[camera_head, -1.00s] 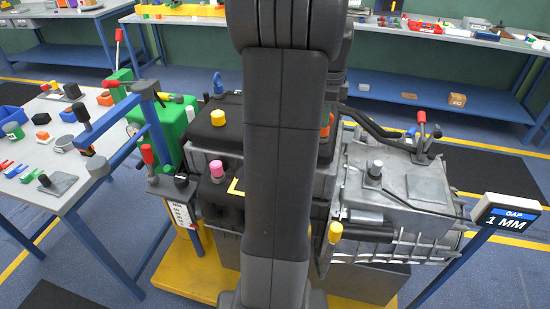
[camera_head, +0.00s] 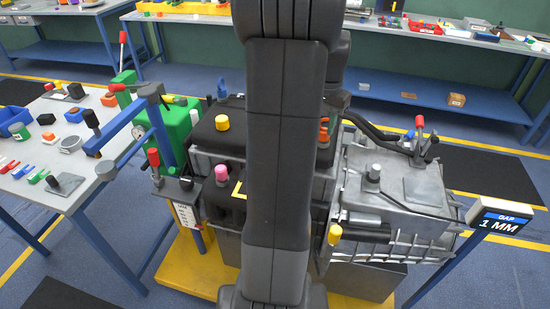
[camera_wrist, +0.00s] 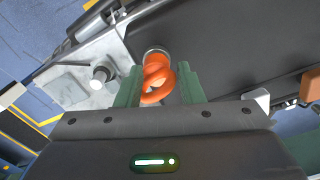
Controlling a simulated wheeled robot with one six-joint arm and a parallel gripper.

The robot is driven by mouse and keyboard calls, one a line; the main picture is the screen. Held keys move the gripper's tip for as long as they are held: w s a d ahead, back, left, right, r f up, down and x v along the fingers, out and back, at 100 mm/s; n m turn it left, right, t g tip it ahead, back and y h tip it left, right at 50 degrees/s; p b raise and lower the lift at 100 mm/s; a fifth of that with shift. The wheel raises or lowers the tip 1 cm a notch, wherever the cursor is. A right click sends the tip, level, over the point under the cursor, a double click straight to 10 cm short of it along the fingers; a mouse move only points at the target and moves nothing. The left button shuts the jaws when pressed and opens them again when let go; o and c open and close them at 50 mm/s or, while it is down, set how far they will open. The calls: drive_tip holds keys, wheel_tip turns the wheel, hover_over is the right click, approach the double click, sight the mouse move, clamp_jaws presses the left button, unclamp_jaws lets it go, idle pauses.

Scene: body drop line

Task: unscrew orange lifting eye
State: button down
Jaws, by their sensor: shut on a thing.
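The orange lifting eye (camera_wrist: 157,80) shows in the wrist view as a twisted ring above a round silvery collar. It stands at the edge where the grey metal casing meets the black cover. My gripper (camera_wrist: 158,84) has its green fingers on either side of the eye and is shut on it. In the head view a small orange part (camera_head: 323,131) shows just right of my arm, on the engine block. My arm hides much of the block there, and the gripper itself is out of sight in that view.
Yellow (camera_head: 222,122) and pink (camera_head: 221,172) caps sit on the black covers. A blue-armed hoist (camera_head: 155,115) and a parts table (camera_head: 60,150) stand to the left.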

drive_tip(key=c, duration=1.3)
unclamp_jaws()
drive_tip(key=shift+s+d+f+n, duration=0.15)
drive_tip(key=shift+f+n, duration=0.15)
drive_tip(key=shift+n, duration=0.3)
drive_tip(key=shift+c, duration=0.2)
drive_tip(key=o, duration=0.5)
drive_tip(key=shift+c, duration=0.2)
drive_tip(key=shift+w+d+f, duration=0.25)
drive_tip(key=shift+w+d, duration=0.2)
drive_tip(key=shift+d, duration=0.3)
drive_tip(key=shift+s+a+r, duration=0.15)
drive_tip(key=shift+a+r, duration=0.15)
drive_tip(key=shift+r, duration=0.35)
wheel_tip(320, 180, up, 13)
drive_tip(key=b, duration=0.1)
drive_tip(key=shift+w+d+f, duration=0.2)
drive_tip(key=shift+d, duration=0.1)
